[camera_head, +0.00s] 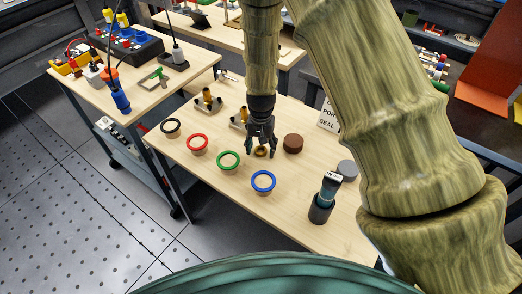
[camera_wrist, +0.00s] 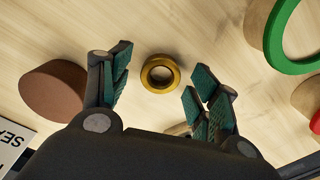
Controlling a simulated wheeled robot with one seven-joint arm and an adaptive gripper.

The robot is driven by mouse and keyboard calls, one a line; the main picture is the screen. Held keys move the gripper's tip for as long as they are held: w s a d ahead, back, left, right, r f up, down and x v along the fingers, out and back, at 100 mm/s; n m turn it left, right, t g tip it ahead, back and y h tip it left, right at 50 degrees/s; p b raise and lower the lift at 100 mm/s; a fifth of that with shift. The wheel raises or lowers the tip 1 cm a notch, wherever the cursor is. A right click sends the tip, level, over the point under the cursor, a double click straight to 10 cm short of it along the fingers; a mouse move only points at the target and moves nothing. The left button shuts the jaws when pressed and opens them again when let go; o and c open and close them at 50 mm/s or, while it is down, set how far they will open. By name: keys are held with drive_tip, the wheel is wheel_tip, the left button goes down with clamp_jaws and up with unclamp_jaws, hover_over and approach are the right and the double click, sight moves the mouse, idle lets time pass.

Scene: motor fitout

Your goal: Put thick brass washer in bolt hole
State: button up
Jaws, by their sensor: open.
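The thick brass washer (camera_wrist: 160,73) lies flat on the wooden table, its hole facing up. It also shows in the head view (camera_head: 261,152), under my gripper. My gripper (camera_head: 261,147) points down over it with its fingers spread and nothing held. In the wrist view the washer is between the two fingers, near their tips, with clear wood around it. Two small metal fixtures with brass-coloured uprights, one (camera_head: 207,99) farther back and one (camera_head: 240,118) nearer my gripper, stand on the table. I cannot make out which opening is the bolt hole.
A brown round block (camera_head: 293,143) stands close right of the gripper. Black (camera_head: 170,127), red (camera_head: 197,143), green (camera_head: 228,160) and blue (camera_head: 263,181) rings are left and in front. A dark cup (camera_head: 320,211) holding a tool is near the front edge. A sign (camera_head: 328,116) stands behind.

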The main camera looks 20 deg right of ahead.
drive_tip(key=shift+w+f, duration=0.2)
drive_tip(key=shift+w, duration=0.05)
drive_tip(key=shift+s+r, duration=0.3)
drive_tip(key=c, duration=0.9)
drive_tip(key=shift+w+f, duration=0.1)
drive_tip(key=shift+c, duration=1.3)
drive_tip(key=shift+c, duration=0.4)
